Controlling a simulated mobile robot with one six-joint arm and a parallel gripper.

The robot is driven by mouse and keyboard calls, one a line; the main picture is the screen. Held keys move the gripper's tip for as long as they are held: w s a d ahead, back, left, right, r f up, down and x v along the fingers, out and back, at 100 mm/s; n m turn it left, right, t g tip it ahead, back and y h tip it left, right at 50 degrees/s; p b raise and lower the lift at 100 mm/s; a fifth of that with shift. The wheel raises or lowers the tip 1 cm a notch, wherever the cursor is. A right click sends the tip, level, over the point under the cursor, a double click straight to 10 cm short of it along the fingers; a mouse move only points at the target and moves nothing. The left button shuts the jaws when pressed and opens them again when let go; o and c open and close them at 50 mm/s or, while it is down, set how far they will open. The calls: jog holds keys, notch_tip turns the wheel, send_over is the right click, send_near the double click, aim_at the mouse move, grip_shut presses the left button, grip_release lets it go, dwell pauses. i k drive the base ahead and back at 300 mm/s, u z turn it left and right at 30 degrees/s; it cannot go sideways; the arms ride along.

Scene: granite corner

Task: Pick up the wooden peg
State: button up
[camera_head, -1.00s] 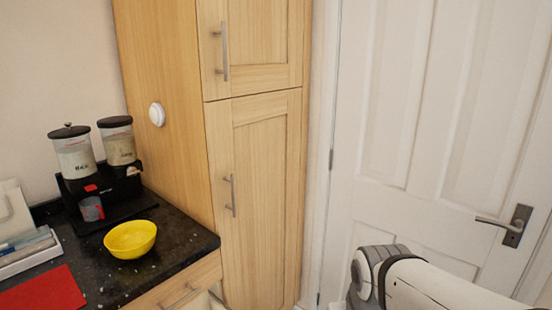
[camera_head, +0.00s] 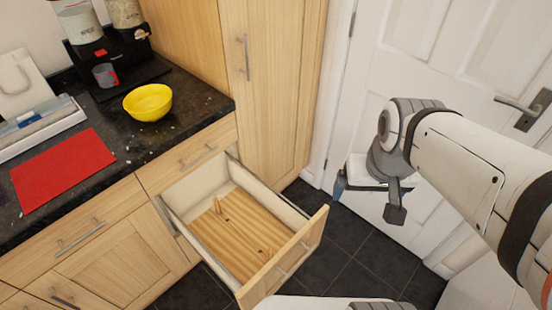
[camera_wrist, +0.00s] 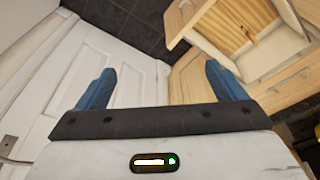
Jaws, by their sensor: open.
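Which one is the task's peg I cannot tell. The drawer's end also shows at the upper right of the wrist view (camera_wrist: 186,30), with the wooden board inside (camera_wrist: 229,22). My gripper (camera_wrist: 158,70) is open and empty, its two blue fingers wide apart. In the head view it is partly hidden behind my wrist, to the right of the drawer and apart from it, in front of the white door.
A tall wooden cabinet (camera_head: 275,80) stands behind the drawer. A white door (camera_head: 440,60) is at the right. Dark floor tiles (camera_head: 340,255) are clear beside the drawer.

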aim_at(270, 251)
jog(key=z, duration=0.1)
jog(key=k, duration=0.5)
jog(key=u, duration=0.8)
jog(key=i, duration=0.5)
jog(key=z, duration=1.2)
jog(key=k, duration=1.1)
jog(key=u, duration=0.55)
jog(key=i, duration=0.7)
jog(key=u, duration=0.05)
